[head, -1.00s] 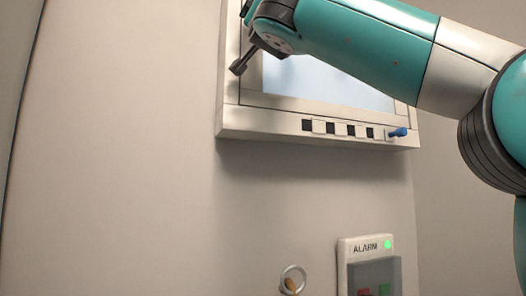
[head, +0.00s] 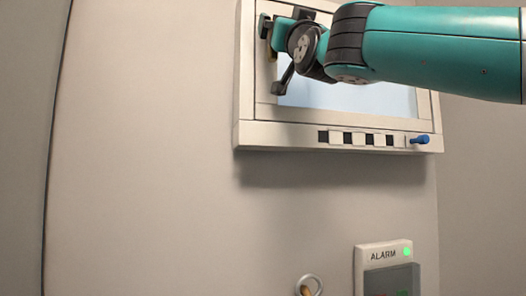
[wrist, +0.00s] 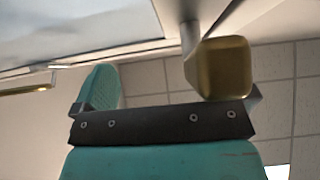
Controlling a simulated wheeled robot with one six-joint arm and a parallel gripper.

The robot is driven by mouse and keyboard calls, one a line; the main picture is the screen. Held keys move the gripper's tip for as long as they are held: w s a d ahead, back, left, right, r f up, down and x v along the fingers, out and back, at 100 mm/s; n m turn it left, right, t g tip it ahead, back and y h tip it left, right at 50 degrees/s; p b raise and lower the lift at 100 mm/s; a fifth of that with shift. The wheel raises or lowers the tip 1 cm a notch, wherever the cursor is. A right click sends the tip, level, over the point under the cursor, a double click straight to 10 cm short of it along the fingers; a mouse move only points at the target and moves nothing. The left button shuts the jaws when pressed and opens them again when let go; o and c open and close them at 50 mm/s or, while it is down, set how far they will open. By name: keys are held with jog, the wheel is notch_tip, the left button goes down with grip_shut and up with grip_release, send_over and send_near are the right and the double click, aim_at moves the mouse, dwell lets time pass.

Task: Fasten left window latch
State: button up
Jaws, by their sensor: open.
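The window (head: 350,98) is at the top of the head view, with a pale frame and a bright pane partly covered by my arm. In the wrist view a brass latch handle (wrist: 222,68) stands close at the right end of my gripper (wrist: 165,90), in front of where the right finger would be. The teal left finger is apart from it. I cannot tell whether the handle is touched.
A blue knob (head: 419,139) sticks out at the right of the sill, beside several dark squares. Below are an alarm box (head: 383,256) with a green light and a ring (head: 310,283) on the wall. A second brass piece (wrist: 24,90) shows at the wrist view's left edge.

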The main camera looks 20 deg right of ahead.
jog(key=w+f+b+v, duration=0.1)
jog(key=b+v, duration=1.5)
jog(key=v, duration=0.2)
jog(key=w+a+f+n+g+y, duration=0.3)
jog(key=a+f+g, duration=0.1)
jog(key=f, duration=0.6)
jog(key=w+a+f+n+g+y, duration=0.3)
jog(key=w+a+f+g+y, duration=0.1)
jog(key=f, duration=0.7)
jog(key=shift+g, duration=0.7)
jog(key=shift+w, duration=0.1)
